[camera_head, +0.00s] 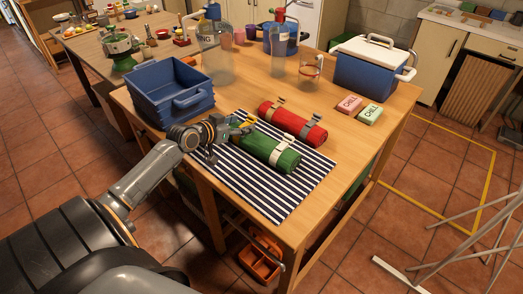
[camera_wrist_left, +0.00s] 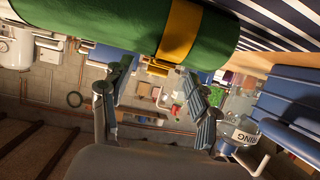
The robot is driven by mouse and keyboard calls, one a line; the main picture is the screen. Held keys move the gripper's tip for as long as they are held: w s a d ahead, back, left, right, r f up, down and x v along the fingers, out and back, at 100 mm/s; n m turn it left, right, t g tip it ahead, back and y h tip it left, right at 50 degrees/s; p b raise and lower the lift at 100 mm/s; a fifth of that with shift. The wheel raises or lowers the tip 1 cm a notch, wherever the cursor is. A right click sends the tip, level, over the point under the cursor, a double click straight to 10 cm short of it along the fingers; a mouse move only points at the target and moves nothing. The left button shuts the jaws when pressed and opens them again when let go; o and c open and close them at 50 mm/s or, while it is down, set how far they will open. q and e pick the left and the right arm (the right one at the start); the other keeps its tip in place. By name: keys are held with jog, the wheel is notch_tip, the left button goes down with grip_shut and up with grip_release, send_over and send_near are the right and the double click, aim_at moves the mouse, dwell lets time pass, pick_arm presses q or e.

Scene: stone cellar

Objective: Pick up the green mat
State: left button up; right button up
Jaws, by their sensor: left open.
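The green mat (camera_head: 262,147) is rolled up and lies on a navy and white striped cloth (camera_head: 240,178) on the wooden table. It has a pale strap near its right end and a yellow strap near its left end. My left gripper (camera_head: 232,130) is at the mat's left end and partly covers it. In the left wrist view, the green mat (camera_wrist_left: 110,28) with its yellow strap crosses the top, beyond the fingertips of my open, empty left gripper (camera_wrist_left: 162,76). Contact with the mat cannot be told. My right gripper is not in view.
A rolled red mat (camera_head: 295,122) lies just behind the green one. A blue crate (camera_head: 172,92) stands to the left, close to my left arm. Two small boxes (camera_head: 349,105) and a blue cooler (camera_head: 364,76) stand at the right. Bottles (camera_head: 216,55) stand at the back.

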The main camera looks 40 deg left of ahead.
aim_at(250, 121)
pick_arm(q)
jog(key=shift+b+x, duration=0.55)
jog(key=shift+x, duration=0.25)
jog(key=b+x, duration=0.3)
jog(key=shift+w+f, duration=0.3)
jog(key=shift+w, duration=0.4)
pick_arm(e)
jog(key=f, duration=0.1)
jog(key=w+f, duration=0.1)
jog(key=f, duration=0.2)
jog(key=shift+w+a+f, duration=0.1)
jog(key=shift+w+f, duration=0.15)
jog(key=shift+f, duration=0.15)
pick_arm(q)
jog(key=shift+c, duration=0.4)
grip_shut()
